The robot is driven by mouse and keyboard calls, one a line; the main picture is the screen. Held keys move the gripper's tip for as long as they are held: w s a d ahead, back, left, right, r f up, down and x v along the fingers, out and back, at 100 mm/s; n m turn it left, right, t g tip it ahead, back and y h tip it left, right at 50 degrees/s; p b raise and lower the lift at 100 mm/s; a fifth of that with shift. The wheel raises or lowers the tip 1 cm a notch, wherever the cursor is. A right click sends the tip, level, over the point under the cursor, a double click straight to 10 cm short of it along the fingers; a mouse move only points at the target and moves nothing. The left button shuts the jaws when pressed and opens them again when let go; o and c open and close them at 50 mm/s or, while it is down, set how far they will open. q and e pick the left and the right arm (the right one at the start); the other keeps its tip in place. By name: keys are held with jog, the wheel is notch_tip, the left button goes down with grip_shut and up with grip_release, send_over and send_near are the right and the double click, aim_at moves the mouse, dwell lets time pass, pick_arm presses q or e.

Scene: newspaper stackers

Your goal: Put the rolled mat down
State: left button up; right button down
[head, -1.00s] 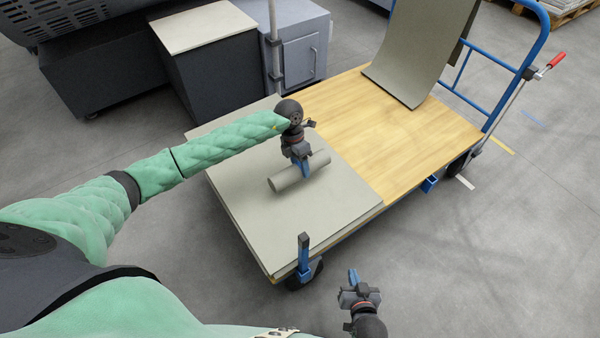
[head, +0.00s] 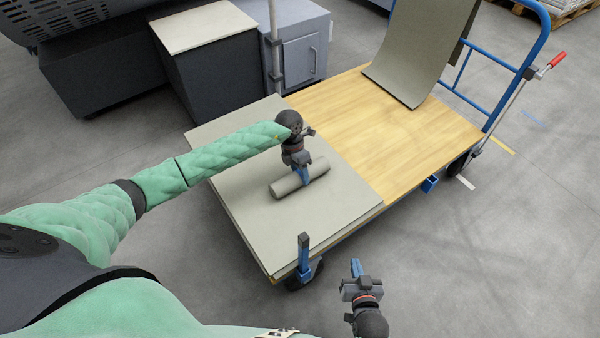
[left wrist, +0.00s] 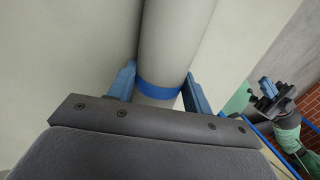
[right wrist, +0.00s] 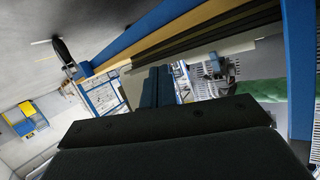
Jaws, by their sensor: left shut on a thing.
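The rolled mat (head: 288,185) is a grey-beige cylinder lying level, low over the flat grey mats (head: 245,205) on the trolley; it looks in contact with them. It also fills the upper middle of the left wrist view (left wrist: 178,35), with a blue band around it. My left gripper (head: 305,178) reaches down from above and is shut on the roll, one blue finger on each side in the left wrist view (left wrist: 158,90). My right gripper (head: 356,268) is empty, off the trolley's near side. Its blue fingers (right wrist: 157,85) are together.
The trolley's bare wooden deck (head: 385,130) is clear right of the mats. A curved sheet (head: 420,50) stands at its far end by the blue handle (head: 517,75). A short blue post (head: 303,255) rises at the near corner. A dark cabinet (head: 215,70) stands behind.

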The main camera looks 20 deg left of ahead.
jog(key=shift+w+r, duration=0.1)
pick_arm(q)
jog(key=o, duration=1.3)
pick_arm(e)
jog(key=shift+r, duration=0.1)
pick_arm(q)
jog(key=shift+p+v, duration=0.4)
jog(key=shift+v, duration=5.7)
pick_arm(e)
jog(key=s+f+g, duration=0.2)
jog(key=s+f, duration=0.2)
jog(key=f, duration=0.3)
jog(key=shift+s+d+f+g+h, duration=0.15)
jog(key=shift+d+f+g+h, duration=0.15)
jog(key=shift+g, duration=0.1)
